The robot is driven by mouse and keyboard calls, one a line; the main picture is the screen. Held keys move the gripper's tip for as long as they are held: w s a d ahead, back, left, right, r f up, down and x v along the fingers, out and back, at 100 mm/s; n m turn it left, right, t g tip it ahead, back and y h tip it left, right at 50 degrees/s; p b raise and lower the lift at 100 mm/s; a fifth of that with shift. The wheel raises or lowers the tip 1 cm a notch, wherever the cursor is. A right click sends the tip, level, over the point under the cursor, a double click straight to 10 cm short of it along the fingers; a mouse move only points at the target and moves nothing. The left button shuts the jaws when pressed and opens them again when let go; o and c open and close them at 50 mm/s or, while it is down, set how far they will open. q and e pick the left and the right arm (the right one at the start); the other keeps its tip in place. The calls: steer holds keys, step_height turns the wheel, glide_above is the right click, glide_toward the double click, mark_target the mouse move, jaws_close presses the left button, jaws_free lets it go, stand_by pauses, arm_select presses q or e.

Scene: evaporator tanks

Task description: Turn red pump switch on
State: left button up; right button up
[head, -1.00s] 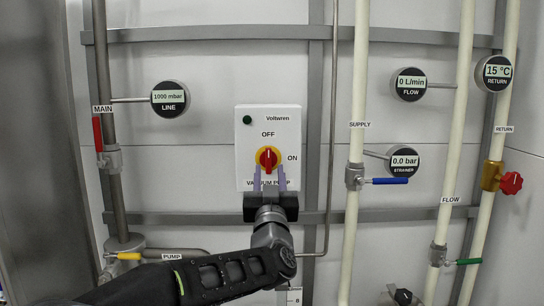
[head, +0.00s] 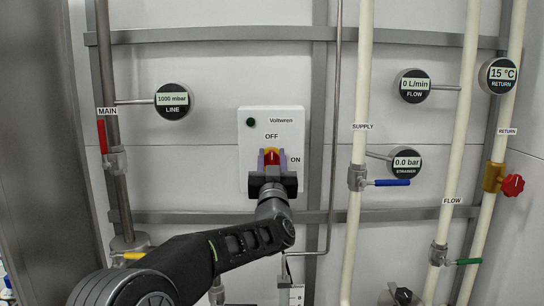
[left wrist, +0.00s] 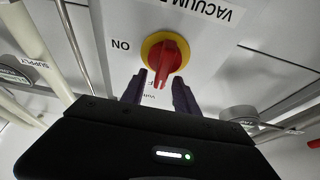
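The red pump switch (head: 271,156) is a red knob on a yellow round plate, on a white box (head: 251,143) fixed to the wall. Its handle points up to OFF, with ON to its right. My left gripper (head: 271,162) is in front of the switch, its two fingers open on either side of the knob. In the left wrist view the knob (left wrist: 166,58) shows upside down, its handle pointing down between the fingertips (left wrist: 158,79). I cannot tell whether the fingers touch it. The lamp (head: 251,122) on the box is dark green. My right gripper is not in view.
To the right is the supply pipe (head: 359,230) with a blue-handled valve (head: 391,183). To the left is the main pipe (head: 119,200) with a red lever (head: 102,137). Round gauges, including the line gauge (head: 174,101), stand out from the wall. The space around the box is clear.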

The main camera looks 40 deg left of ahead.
arm_select(q)
jaws_close()
